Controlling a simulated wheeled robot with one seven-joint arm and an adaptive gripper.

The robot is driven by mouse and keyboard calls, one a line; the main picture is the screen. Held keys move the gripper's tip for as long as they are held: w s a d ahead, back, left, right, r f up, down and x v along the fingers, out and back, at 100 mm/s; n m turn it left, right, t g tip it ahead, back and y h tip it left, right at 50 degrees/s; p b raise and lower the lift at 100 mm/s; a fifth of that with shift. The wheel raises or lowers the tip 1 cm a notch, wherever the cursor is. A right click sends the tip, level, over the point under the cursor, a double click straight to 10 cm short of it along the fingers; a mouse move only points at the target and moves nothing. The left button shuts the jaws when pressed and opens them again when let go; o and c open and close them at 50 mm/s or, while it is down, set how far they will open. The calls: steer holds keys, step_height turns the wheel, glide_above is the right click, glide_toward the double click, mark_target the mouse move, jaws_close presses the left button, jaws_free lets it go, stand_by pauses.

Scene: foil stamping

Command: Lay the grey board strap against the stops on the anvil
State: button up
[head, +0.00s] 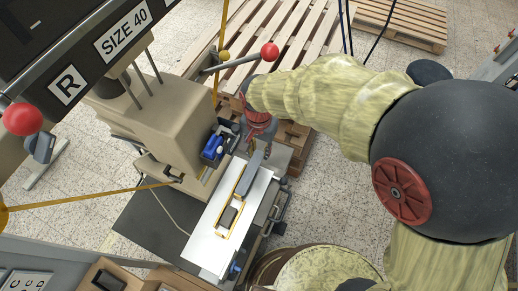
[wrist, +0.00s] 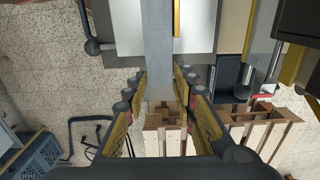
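The grey board strap (wrist: 158,45) runs lengthwise away from my gripper (wrist: 160,72) in the wrist view. Its near end lies between the two fingers, which press close on both sides. In the head view the strap (head: 249,175) reaches over the upper part of the white anvil plate (head: 207,245), beside the thin yellow stops (head: 239,178). My gripper (head: 264,146) is just beyond the plate's upper end. A dark block (head: 229,216) shows between the stops lower down the plate. I cannot tell whether the strap touches the plate or the stops.
The beige press body (head: 178,125) stands left of the anvil, with a red-knobbed lever (head: 269,52) above. A blue part (head: 213,146) sits near the plate's upper left. Wooden pallets (head: 290,30) lie behind. A round drum top (head: 325,275) is at the front.

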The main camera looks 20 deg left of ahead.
steer(key=o, duration=0.4)
stand_by(0.5)
steer(key=shift+w+d+r, duration=0.25)
steer(key=shift+d+r, duration=0.4)
steer(key=shift+r, duration=0.15)
steer(key=d+r+p, duration=0.1)
steer(key=d+p, duration=0.1)
steer(key=d, duration=0.4)
steer(key=shift+n, duration=0.4)
steer(key=w+d+f+b, duration=0.2)
steer(key=w+d+f, duration=0.3)
steer(key=d, duration=0.1)
steer(key=w+d+f+b, duration=0.3)
steer(key=w+d+f, duration=0.2)
steer(key=d, duration=0.2)
steer(key=w+d+f+b, duration=0.2)
steer(key=w+d+f, duration=0.2)
steer(key=w+d, duration=0.1)
steer(key=shift+w+d+f+b, duration=0.1)
steer(key=shift+d+f+b, duration=0.25)
steer(key=shift+d, duration=0.35)
